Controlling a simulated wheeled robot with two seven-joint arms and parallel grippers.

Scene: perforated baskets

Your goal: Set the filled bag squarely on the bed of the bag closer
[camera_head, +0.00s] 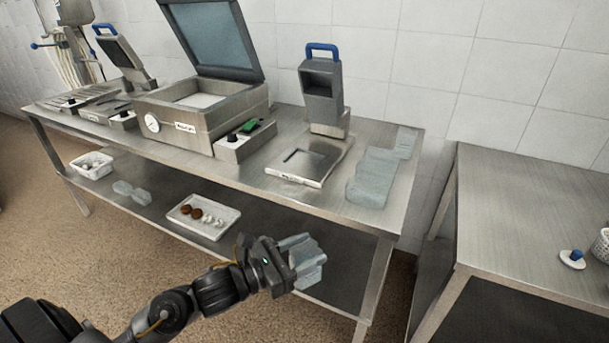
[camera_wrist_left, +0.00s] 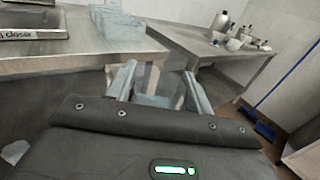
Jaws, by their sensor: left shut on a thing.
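My left gripper (camera_head: 300,258) is in front of the steel table, below the level of its top. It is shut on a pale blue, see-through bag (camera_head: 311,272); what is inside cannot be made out. In the left wrist view the bag (camera_wrist_left: 155,100) shows between the two fingers of my left gripper (camera_wrist_left: 158,82). The bag closer (camera_head: 322,95) is a grey upright head with a blue handle, standing at the back of a flat steel bed (camera_head: 316,167). The bed is bare and apart from the bag, farther back and higher. The right gripper is out of view.
Several clear bags (camera_head: 372,178) lie right of the bed. A lidded chamber machine (camera_head: 200,115) stands left of it. A white tray (camera_head: 203,216) with small items is on the lower shelf. A second table (camera_head: 535,190) stands right, across a gap.

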